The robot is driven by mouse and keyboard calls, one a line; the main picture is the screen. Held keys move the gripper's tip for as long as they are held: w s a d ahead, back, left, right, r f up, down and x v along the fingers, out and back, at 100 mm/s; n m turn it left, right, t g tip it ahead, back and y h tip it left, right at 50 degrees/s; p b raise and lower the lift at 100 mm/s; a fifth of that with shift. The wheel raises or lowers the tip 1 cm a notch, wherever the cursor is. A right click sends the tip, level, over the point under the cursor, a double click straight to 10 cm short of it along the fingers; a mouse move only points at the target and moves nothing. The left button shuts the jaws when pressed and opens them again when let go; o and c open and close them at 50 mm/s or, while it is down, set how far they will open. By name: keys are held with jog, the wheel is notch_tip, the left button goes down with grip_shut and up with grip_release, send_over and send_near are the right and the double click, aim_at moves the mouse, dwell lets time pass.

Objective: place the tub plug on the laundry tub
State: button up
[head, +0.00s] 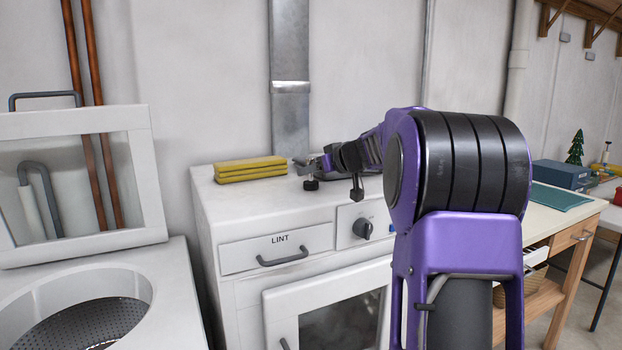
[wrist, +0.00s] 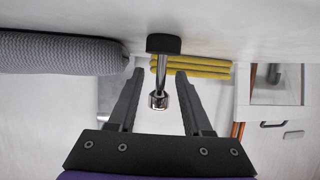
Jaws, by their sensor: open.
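The tub plug (wrist: 163,44) has a black disc-shaped base and a chrome stem ending in a round knob. In the wrist view, the base meets the white surface at the top of the picture, and the stem and knob show between my fingers. In the head view, the plug's black base (head: 311,185) is on the dryer top, left of my gripper (head: 330,164). My gripper also shows in the wrist view (wrist: 158,74). It is open, with a visible gap on each side of the stem. I cannot identify a laundry tub in either view.
Stacked yellow cloths (head: 250,169) lie on the white dryer (head: 213,191) to the left; the wrist view shows them beyond the plug. A grey textured roll (wrist: 60,52) lies at one side there. A white washer (head: 168,290) with a raised lid stands at left.

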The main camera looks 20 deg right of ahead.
jog(key=x, duration=0.4)
jog(key=shift+p, duration=0.4)
grip_shut()
